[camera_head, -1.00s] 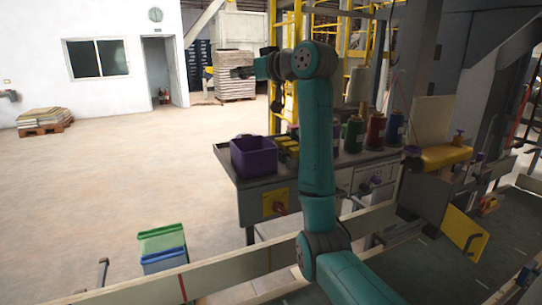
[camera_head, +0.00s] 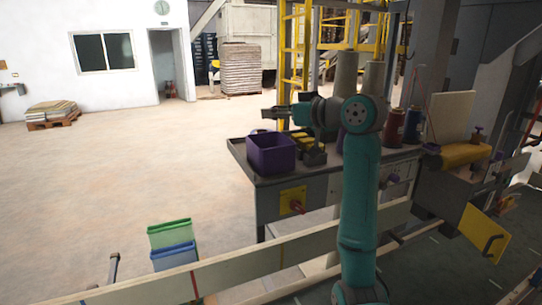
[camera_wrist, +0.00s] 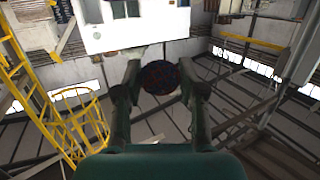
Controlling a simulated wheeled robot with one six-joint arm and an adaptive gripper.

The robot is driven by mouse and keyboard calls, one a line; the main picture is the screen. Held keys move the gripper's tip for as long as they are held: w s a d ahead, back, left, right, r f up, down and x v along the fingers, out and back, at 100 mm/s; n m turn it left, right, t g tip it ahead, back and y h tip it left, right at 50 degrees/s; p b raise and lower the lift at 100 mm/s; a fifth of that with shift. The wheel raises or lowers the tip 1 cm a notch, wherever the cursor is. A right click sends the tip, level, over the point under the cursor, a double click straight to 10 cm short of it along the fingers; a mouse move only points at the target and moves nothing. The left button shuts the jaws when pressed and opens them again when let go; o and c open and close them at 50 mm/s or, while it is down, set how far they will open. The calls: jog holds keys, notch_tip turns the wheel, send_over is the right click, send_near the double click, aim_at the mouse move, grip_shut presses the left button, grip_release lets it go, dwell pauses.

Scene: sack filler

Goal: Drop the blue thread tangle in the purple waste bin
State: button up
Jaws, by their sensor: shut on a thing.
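My gripper (camera_wrist: 160,88) is shut on the blue thread tangle (camera_wrist: 158,77), a dark, round, bluish clump between the two fingers in the wrist view. In the head view my gripper (camera_head: 270,113) points left, level with the wrist, above the purple waste bin in the picture. The tangle cannot be made out there. The purple waste bin (camera_head: 271,156) is an open box on the left end of the grey worktable. How far my gripper is from it in depth is hard to tell.
The worktable (camera_head: 330,172) also carries yellow items (camera_head: 303,139), a red spool (camera_head: 394,126) and a blue spool (camera_head: 413,125). Green (camera_head: 169,232) and blue (camera_head: 173,257) bins stand lower left, behind a pale rail (camera_head: 240,270). A yellow ladder (camera_head: 288,60) stands behind.

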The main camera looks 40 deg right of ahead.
jog(key=shift+f, duration=0.25)
jog(key=o, duration=0.8)
jog(key=v, duration=1.2)
